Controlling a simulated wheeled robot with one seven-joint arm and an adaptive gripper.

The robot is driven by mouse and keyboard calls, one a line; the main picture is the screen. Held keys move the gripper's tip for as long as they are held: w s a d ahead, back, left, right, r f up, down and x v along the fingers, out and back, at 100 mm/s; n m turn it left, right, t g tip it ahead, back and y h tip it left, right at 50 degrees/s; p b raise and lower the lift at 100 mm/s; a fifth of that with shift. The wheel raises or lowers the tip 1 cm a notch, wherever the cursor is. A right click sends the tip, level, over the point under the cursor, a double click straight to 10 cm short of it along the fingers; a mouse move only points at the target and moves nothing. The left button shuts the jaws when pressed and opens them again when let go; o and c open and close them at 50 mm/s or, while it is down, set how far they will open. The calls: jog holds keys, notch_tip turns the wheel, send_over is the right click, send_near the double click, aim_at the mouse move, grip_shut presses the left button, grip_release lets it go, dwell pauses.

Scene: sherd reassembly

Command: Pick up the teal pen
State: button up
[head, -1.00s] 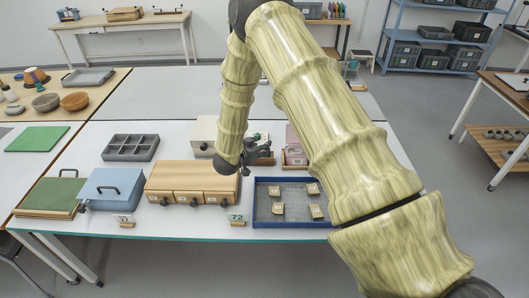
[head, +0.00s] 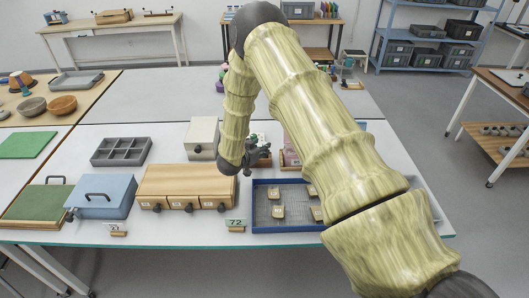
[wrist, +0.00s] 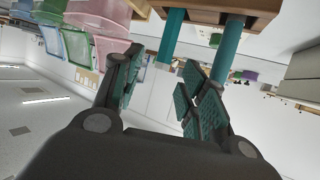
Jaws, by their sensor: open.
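In the wrist view, which is turned nearly upside down, two teal pen-like rods stand in a wooden holder (wrist: 215,8). One teal rod (wrist: 172,38) appears in the gap between my gripper's fingers, farther off. The other teal rod (wrist: 229,48) is to the right, partly behind the right finger pads. I cannot tell which one is the teal pen. My gripper (wrist: 160,92) is open, with nothing between its fingers. In the head view, my gripper (head: 257,154) is by the small wooden holder at the table's middle; the rods are not clear there.
A blue-rimmed tray (head: 290,229) with several sherds lies in front of my gripper. A wooden drawer box (head: 186,180) and a cream box (head: 201,137) stand to the left. Pink, green and blue translucent containers (wrist: 92,30) show close by.

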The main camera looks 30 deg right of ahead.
jog(key=shift+p+x, duration=1.5)
jog(key=shift+x, duration=1.15)
jog(key=shift+w+a+f, duration=0.1)
jog(key=shift+w+a, duration=0.05)
grip_shut()
